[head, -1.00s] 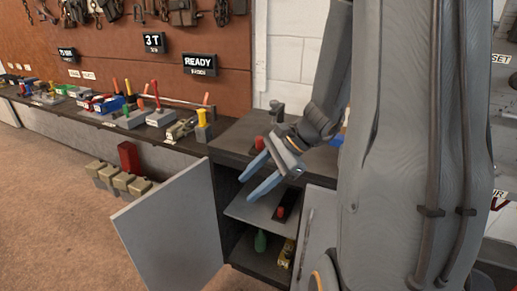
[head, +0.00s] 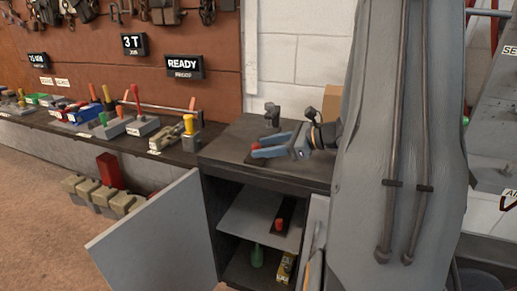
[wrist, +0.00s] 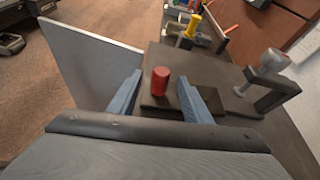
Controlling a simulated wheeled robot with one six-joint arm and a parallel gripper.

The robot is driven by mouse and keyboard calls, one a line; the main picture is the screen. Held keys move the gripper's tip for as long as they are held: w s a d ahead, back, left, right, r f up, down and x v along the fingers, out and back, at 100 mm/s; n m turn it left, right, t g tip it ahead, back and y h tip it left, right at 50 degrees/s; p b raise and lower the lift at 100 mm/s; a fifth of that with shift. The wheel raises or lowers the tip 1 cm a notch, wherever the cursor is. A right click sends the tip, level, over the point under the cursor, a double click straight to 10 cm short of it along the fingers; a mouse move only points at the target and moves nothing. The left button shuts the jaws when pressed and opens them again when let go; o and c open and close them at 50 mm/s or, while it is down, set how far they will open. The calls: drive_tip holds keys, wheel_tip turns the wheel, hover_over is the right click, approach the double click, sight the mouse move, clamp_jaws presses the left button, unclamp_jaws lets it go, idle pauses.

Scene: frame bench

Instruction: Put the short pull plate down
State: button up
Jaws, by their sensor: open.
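A dark plate (wrist: 158,103) with a red upright knob (wrist: 160,78) lies flat on the cabinet top. The red knob also shows at the fingertips in the head view (head: 256,146). My gripper (wrist: 160,92) is open, its blue fingers on either side of the knob, with gaps visible in the wrist view. Part of the plate is hidden behind a finger. I cannot tell from the markings which of the two is the short pull plate.
The cabinet top (head: 232,144) has a grey clamp-like fixture (head: 271,112) behind the gripper. The cabinet door (head: 160,238) stands open to the left. Tools line the left bench.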

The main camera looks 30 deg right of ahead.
sight(246, 151)
drive_tip(key=x, duration=0.5)
drive_tip(key=p+x, duration=0.1)
drive_tip(key=x, duration=0.1)
drive_tip(key=shift+w+f, duration=0.2)
drive_tip(key=shift+f, duration=0.2)
drive_tip(key=shift+c, duration=0.6)
clamp_jaws()
